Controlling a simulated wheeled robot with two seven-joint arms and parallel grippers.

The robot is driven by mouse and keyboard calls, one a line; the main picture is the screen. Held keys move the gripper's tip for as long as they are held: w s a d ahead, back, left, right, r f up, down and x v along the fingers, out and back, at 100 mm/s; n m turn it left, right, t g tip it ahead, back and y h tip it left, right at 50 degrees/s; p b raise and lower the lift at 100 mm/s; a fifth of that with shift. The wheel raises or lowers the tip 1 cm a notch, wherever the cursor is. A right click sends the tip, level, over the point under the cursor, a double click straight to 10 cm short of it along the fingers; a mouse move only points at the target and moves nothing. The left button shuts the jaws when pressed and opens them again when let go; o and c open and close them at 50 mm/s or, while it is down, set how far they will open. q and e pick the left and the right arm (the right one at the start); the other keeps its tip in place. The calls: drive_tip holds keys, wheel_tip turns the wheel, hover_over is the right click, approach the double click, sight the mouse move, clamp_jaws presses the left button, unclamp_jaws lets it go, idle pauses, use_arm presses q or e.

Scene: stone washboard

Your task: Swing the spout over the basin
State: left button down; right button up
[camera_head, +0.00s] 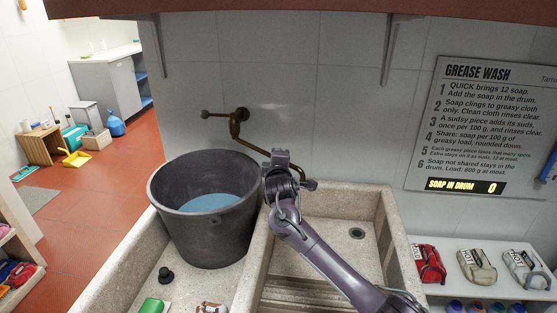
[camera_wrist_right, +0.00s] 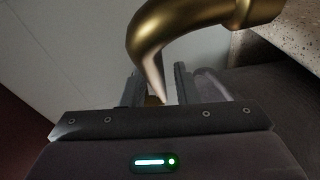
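The brass spout (camera_head: 257,149) runs from a wall tap (camera_head: 238,122) down to the right, between the dark drum and the right-hand stone basin (camera_head: 350,232). Its end shows beside my right gripper (camera_head: 287,184), above the wall between the basins. In the right wrist view the curved spout (camera_wrist_right: 165,30) fills the top and narrows down between the two fingers of my right gripper (camera_wrist_right: 157,90). The fingers are apart, with a gap seen around the narrow part; whether either touches it is hard to see. My left gripper is not in view.
The drum (camera_head: 207,215), with blue water, stands left of my right arm. A black plug (camera_head: 166,275) and green soap (camera_head: 151,306) lie near it. The right basin has a drain (camera_head: 357,233). A shelf with bags (camera_head: 476,266) stands right, below the sign (camera_head: 490,130).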

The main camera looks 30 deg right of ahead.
drive_tip(key=shift+o, duration=0.5)
drive_tip(key=b+v, duration=0.1)
drive_tip(key=v, duration=0.6)
drive_tip(key=shift+s+a, duration=0.25)
drive_tip(key=shift+s, duration=0.1)
